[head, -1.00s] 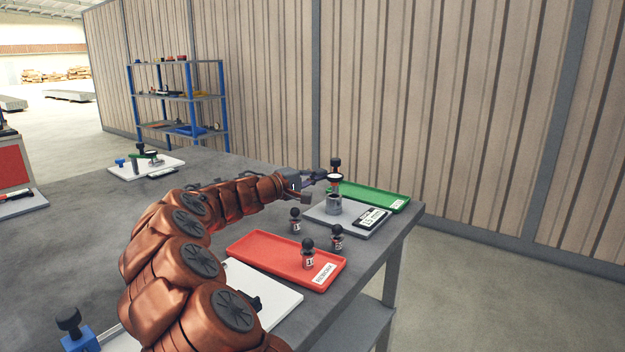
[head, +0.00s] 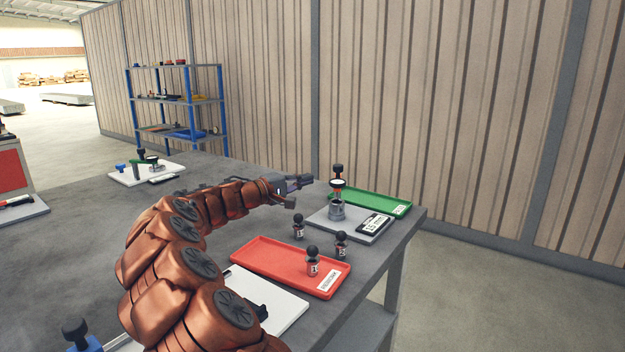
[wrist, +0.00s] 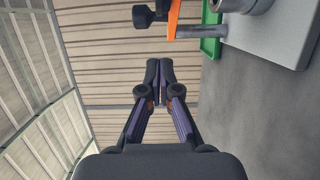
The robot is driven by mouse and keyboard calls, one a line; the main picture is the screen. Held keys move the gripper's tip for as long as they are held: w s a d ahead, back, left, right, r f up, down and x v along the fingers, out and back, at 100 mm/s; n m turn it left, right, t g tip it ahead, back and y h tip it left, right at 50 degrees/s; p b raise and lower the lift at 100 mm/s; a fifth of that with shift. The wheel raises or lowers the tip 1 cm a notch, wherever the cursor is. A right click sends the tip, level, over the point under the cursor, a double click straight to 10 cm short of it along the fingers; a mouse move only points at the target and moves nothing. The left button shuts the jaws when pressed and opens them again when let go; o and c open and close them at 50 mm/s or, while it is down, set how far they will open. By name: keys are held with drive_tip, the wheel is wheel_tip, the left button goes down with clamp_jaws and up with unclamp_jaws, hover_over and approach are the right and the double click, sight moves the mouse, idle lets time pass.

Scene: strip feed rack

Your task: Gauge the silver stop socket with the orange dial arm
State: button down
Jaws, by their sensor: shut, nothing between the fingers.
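The silver stop socket (head: 337,212) stands upright on a light grey plate near the table's right edge; part of a round silver piece shows at the top of the wrist view (wrist: 240,4). A white-faced dial (head: 338,184) with a black knob sits above the socket in the head view. The orange dial arm (wrist: 173,18) shows at the top of the wrist view, beside a grey post and black knob. I cannot tell whether its tip touches the socket. My gripper (wrist: 158,68) is shut and empty, apart from the dial and to its left in the head view (head: 306,183).
A display (head: 375,223) lies on the grey plate. A green tray (head: 375,200) is behind it. A red tray (head: 255,258) is in front, with several black-knobbed gauges on or near it. A second station with a green arm (head: 140,160) stands at the back left. Open table lies between.

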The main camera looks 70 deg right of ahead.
drive_tip(key=v, duration=0.8)
drive_tip(key=shift+s+a, duration=0.2)
drive_tip(key=shift+a, duration=0.1)
idle(0.8)
